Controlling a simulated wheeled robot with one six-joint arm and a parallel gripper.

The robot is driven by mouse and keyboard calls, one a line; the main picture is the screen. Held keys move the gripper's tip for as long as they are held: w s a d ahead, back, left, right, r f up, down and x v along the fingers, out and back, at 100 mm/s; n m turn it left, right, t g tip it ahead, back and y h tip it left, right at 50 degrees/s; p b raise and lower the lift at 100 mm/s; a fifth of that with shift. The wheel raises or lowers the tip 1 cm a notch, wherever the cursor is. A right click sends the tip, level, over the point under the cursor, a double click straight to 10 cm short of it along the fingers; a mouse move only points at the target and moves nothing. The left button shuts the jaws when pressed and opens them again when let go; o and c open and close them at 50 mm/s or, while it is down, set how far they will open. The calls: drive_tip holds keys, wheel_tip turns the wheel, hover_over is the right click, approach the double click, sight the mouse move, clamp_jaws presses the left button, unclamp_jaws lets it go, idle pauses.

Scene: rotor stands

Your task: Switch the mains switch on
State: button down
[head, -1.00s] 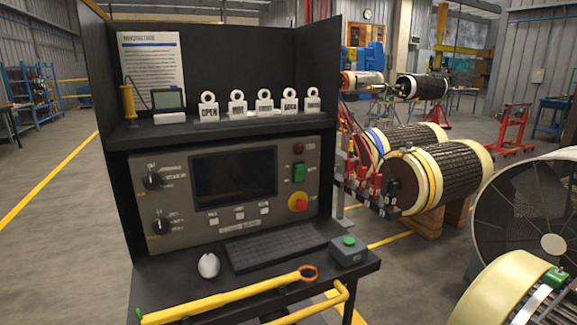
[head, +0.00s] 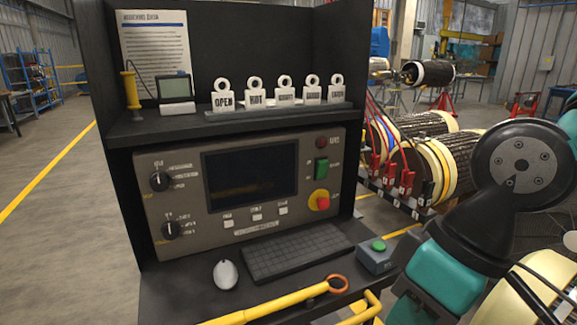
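The control panel (head: 148,225) is a grey-brown box in a black console, with a dark screen (head: 250,173) in its middle. On its right side a green switch (head: 321,168) sits in a dark frame, with small labels too blurred to read. I take this to be the mains switch, but its position cannot be told. A dark red lamp (head: 322,143) above it looks unlit. A red knob on a yellow base (head: 320,200) is below it. My arm shows at the right, apart from the panel. My gripper is not in view.
Two black rotary knobs (head: 160,181) are on the panel's left. A keyboard (head: 295,252), a mouse (head: 225,274), a green-button box (head: 376,256) and a yellow tool (head: 270,308) lie on the desk. White tags (head: 284,94) stand on the shelf. Rotors stand behind, right.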

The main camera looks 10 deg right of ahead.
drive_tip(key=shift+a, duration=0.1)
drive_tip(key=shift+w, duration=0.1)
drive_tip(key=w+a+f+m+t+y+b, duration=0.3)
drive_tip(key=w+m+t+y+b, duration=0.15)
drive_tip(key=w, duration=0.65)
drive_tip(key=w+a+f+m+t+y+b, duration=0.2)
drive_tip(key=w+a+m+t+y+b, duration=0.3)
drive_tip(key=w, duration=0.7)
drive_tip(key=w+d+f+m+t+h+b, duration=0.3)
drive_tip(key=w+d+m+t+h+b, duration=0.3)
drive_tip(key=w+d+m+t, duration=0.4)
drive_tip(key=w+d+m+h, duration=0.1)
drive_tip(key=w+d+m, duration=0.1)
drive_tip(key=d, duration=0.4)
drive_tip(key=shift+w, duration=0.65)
